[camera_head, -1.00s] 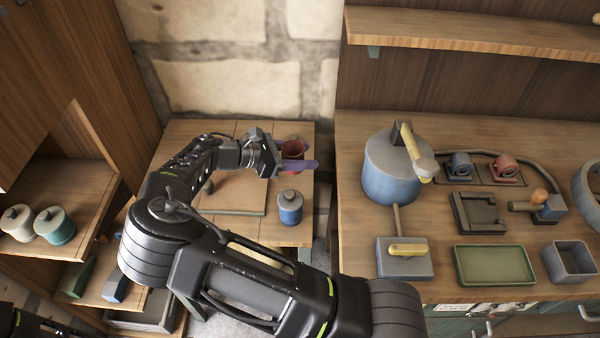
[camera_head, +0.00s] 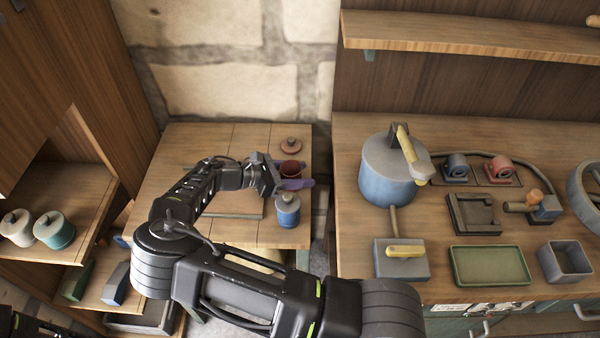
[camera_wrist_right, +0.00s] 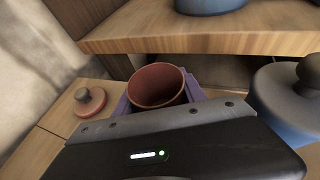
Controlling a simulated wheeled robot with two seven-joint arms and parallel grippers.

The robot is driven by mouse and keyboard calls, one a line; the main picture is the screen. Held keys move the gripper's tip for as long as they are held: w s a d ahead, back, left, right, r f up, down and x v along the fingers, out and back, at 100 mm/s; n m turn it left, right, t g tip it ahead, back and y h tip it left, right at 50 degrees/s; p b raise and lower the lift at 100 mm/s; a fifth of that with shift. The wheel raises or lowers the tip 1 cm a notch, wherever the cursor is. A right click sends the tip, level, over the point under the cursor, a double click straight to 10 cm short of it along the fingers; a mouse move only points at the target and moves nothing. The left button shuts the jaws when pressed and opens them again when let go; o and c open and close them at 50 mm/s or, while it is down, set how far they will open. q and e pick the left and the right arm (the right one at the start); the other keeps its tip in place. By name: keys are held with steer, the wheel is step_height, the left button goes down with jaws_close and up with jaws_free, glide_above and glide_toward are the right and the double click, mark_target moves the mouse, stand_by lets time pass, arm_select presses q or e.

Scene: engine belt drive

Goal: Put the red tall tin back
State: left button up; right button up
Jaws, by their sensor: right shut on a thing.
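The red tin (camera_head: 291,171) is between the purple fingers of my right gripper (camera_head: 294,178) in the head view, over the right side of the small wooden table (camera_head: 180,141). The wrist view shows the red tin (camera_wrist_right: 157,86) open-topped and empty inside, with the right gripper (camera_wrist_right: 160,98) shut around it. A red lid with a knob (camera_head: 291,145) lies on the table behind it; the lid also shows in the wrist view (camera_wrist_right: 90,101). Whether the tin touches the table is hidden. My left gripper is not in view.
A lidded blue tin (camera_head: 287,212) stands close in front of the held tin. White (camera_head: 18,228) and teal (camera_head: 54,231) tins sit on the left shelf (camera_head: 75,190). The workbench (camera_head: 345,215) right holds a blue pot (camera_head: 390,180) and a green tray (camera_head: 490,266).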

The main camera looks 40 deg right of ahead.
steer(key=shift+f, duration=0.1)
steer(key=o, duration=1.3)
steer(key=shift+o, duration=0.2)
steer(key=b+v, duration=0.2)
steer(key=v, duration=0.9)
steer(key=shift+a, duration=0.15)
steer(key=shift+a+r, duration=0.3)
steer(key=shift+r, duration=0.1)
